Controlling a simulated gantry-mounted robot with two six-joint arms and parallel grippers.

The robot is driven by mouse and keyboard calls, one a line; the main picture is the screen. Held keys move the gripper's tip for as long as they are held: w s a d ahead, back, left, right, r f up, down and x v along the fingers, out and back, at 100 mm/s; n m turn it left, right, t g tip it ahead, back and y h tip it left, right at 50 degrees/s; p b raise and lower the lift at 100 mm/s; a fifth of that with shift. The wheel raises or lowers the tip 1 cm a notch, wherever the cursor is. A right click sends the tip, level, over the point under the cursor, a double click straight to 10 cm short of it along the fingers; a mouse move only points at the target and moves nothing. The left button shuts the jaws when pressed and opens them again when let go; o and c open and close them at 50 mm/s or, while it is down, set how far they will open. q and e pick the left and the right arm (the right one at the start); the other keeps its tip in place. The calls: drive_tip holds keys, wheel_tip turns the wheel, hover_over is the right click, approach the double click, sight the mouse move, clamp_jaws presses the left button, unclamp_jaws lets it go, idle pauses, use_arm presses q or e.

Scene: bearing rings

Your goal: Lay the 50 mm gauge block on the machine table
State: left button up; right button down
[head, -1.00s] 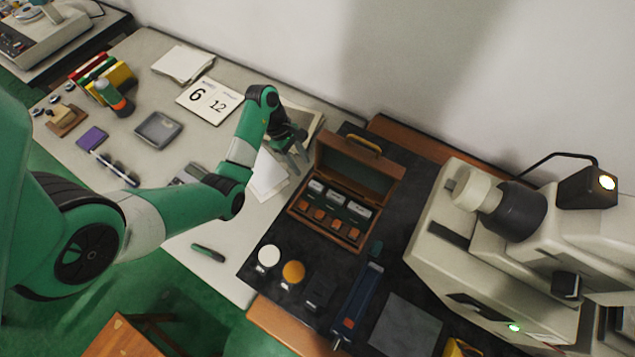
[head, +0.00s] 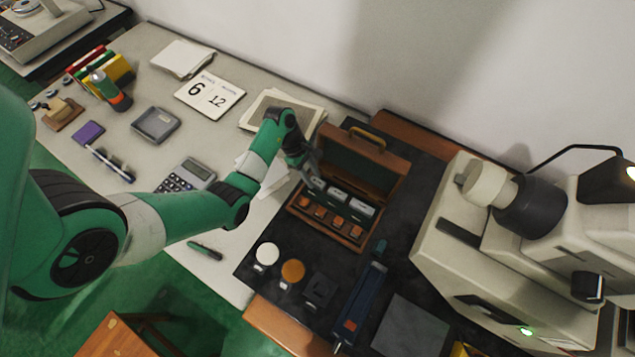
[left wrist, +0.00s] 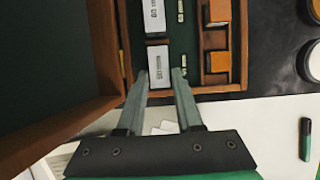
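An open wooden case (head: 335,233) on the black mat holds several pale, labelled gauge blocks in a row, with orange pieces in front of them. My left gripper (head: 312,176) is over the left end of that row. In the left wrist view, my left gripper (left wrist: 160,78) is open, its fingertips either side of the near end of the closest pale block (left wrist: 158,64). I cannot tell whether they touch it. A second pale block (left wrist: 155,16) lies beyond. The labels are too small to read surely, so I cannot tell which is 50 mm. My right gripper is out of view.
A large pale machine (head: 470,270) stands at the right; I cannot tell which part is its table. The case's raised lid (head: 358,165) stands behind the blocks. White and orange discs (head: 292,271), a blue tool (head: 360,300) and a grey plate (head: 410,327) lie in front.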

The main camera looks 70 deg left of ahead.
use_arm(q)
clamp_jaws()
drive_tip(key=shift+r, duration=0.15)
drive_tip(key=shift+r, duration=0.25)
drive_tip(key=r, duration=0.1)
drive_tip(key=r+p, duration=0.1)
drive_tip(key=r, duration=0.1)
drive_tip(key=r+p, duration=0.1)
drive_tip(key=shift+s+d+r, duration=0.2)
drive_tip(key=shift+s+d, duration=0.15)
drive_tip(key=s+d+r+p, duration=0.8)
drive_tip(key=d+p, duration=0.1)
drive_tip(key=d, duration=0.1)
drive_tip(key=shift+s, duration=0.25)
